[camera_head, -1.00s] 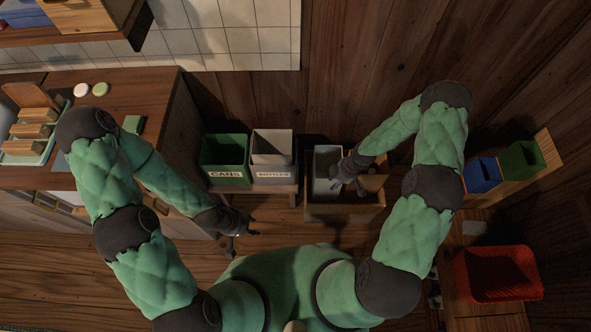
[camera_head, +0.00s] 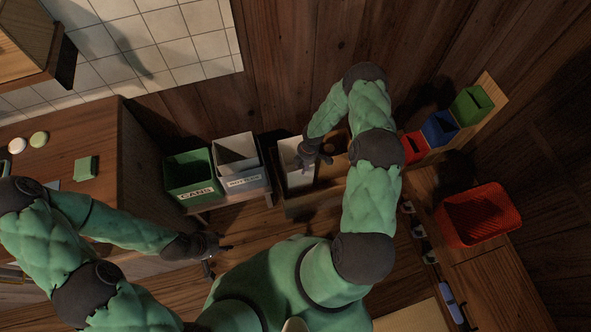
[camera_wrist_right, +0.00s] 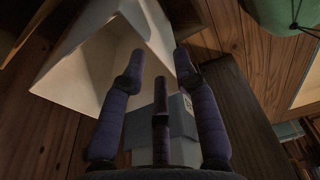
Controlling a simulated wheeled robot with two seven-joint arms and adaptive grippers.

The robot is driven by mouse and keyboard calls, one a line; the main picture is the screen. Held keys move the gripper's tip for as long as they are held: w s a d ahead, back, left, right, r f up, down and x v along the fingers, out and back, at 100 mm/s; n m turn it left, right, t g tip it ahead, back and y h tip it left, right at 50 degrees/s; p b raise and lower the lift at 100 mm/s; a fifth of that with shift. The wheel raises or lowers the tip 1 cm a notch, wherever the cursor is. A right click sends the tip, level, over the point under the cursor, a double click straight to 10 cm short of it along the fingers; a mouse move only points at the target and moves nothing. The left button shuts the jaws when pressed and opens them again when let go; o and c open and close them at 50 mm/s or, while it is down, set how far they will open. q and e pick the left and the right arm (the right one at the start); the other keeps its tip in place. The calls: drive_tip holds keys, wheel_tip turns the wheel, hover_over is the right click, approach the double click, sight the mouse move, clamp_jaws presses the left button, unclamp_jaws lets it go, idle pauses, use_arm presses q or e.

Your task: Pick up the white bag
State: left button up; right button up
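A white, open-topped holder (camera_head: 291,150) stands in the wooden box below my right gripper (camera_head: 317,160). It may be the white bag, but I cannot tell for sure. In the right wrist view, a pale, open-topped white thing (camera_wrist_right: 78,72) lies beyond and to the left of my right gripper (camera_wrist_right: 162,75). Its fingers are spread, with nothing seen held between them, and I cannot tell whether they touch it. My left gripper (camera_head: 219,260) is apart from it, low at the left over the floor, with its fingers spread and empty.
A green CANS bin (camera_head: 191,176) and a grey-white BOTTLES bin (camera_head: 243,181) stand left of the wooden box (camera_head: 296,210). Small red, blue and green (camera_head: 472,104) bins sit on a right shelf. A red basket (camera_head: 479,215) is on the right counter. A wooden counter (camera_head: 60,150) is at left.

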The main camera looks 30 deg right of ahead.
drive_tip(key=f, duration=0.1)
drive_tip(key=f+b, duration=0.1)
drive_tip(key=f, duration=0.2)
drive_tip(key=shift+a+b, duration=0.25)
drive_tip(key=shift+b, duration=0.05)
drive_tip(key=shift+f+b, duration=0.25)
drive_tip(key=shift+b, duration=0.05)
idle(0.4)
clamp_jaws()
